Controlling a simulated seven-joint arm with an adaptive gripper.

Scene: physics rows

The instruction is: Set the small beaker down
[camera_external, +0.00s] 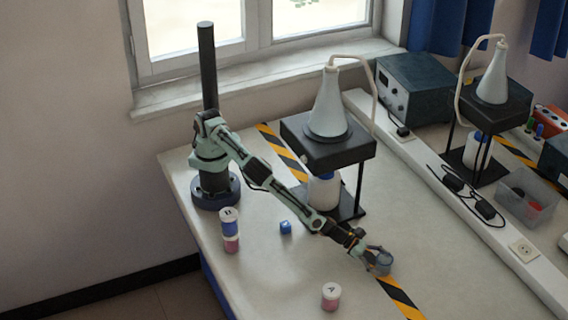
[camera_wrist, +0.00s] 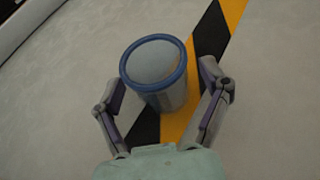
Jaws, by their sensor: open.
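The small beaker (camera_external: 384,263) is a grey-blue cup at the end of my arm, by the yellow and black striped tape on the table. In the wrist view the beaker (camera_wrist: 158,75) has a blue rim and looks upright. It stands between the two fingers of my gripper (camera_wrist: 168,92), partly over the tape. The fingers are spread, with a gap at least on the right side. In the external view my gripper (camera_external: 374,254) is beside the beaker and partly hides it. The beaker's base is partly hidden, but it appears to be on the table.
A jar marked A (camera_external: 331,296) stands left of the beaker, nearer the front. A black stand (camera_external: 327,148) with a flask is behind my arm.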

